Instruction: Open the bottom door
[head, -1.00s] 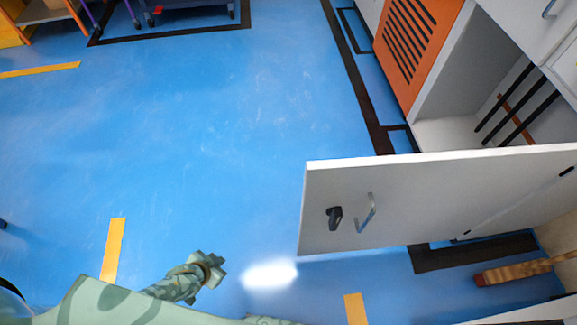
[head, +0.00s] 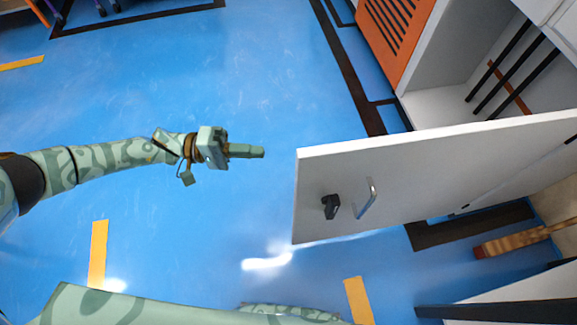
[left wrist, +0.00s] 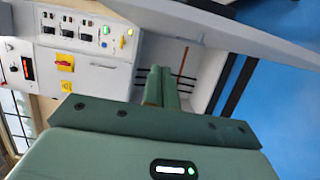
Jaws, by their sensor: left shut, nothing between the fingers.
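The bottom door (head: 420,185) is a white panel that stands swung well out from the cabinet in the head view. It carries a metal bar handle (head: 367,198) and a black latch (head: 331,206) near its free end. My left gripper (head: 262,152) is shut and empty, a little left of the door's free edge and apart from it. In the left wrist view its closed fingers (left wrist: 162,90) point toward the open compartment. The door's edge (left wrist: 235,32) crosses the top of that view. My right gripper is not in view.
The open compartment (head: 440,105) holds several dark bars (head: 500,65). An orange vented panel (head: 395,38) is beside it. The left wrist view shows a control panel (left wrist: 85,35) with switches and a yellow-backed red knob (left wrist: 65,63). Blue floor (head: 200,80) left of the door is clear.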

